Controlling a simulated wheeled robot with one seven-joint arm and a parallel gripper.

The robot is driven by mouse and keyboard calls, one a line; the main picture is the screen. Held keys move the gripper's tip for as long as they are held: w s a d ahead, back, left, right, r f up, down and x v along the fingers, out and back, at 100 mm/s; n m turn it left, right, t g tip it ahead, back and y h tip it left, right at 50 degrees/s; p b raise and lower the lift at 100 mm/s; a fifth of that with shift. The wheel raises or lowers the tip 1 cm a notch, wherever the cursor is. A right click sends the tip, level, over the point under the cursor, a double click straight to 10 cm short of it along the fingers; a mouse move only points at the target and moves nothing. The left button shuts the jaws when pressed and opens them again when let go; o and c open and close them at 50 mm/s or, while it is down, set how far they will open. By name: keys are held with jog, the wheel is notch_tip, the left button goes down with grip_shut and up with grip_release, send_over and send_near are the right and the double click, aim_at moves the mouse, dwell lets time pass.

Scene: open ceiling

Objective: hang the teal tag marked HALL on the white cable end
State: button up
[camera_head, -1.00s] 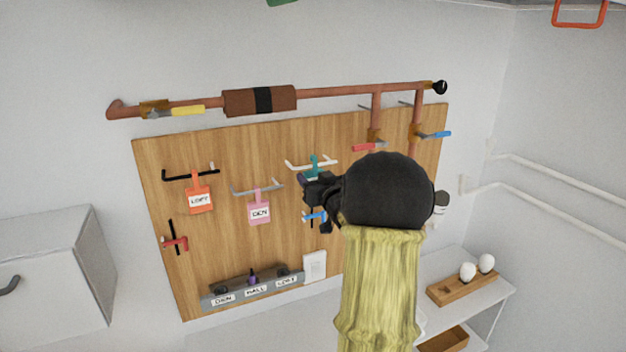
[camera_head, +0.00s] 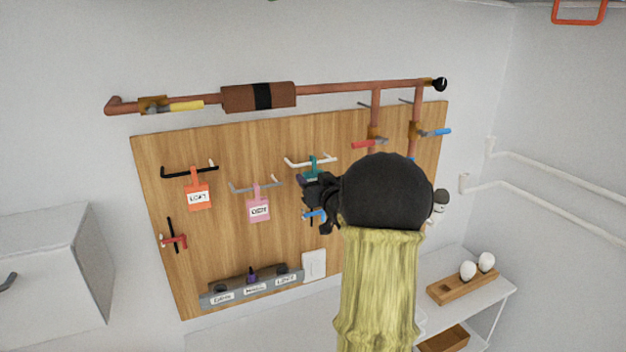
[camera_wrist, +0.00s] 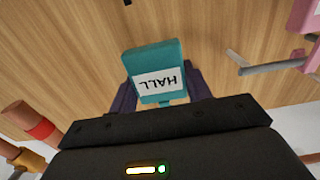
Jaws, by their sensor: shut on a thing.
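The teal tag (camera_head: 312,171) marked HALL is in my gripper (camera_head: 309,187), close to the board. In the wrist view, the tag (camera_wrist: 154,58) shows its white label upside down, between the purple fingers of my gripper (camera_wrist: 159,92). The fingers are shut on it. The white cable end (camera_head: 297,164) is a pale two-pronged bar on the board. The teal strap overlaps its middle in the head view; I cannot tell whether it is around the bar or only in front. My wrist hides the strap's end in the wrist view.
An orange LOFT tag (camera_head: 198,196) hangs from a black bar to the left. A pink DEN tag (camera_head: 258,210) hangs from a grey bar (camera_head: 240,188) nearer. Copper pipes with a red-handled valve (camera_head: 366,144) are to the right. A blue-handled valve (camera_head: 313,215) sits just below my gripper.

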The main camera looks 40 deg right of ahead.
jog(key=shift+f, duration=0.3)
jog(key=o, duration=1)
jog(key=shift+o, duration=0.2)
jog(key=b+v, duration=0.6)
jog(key=v, duration=1.1)
jog(key=shift+s, duration=0.15)
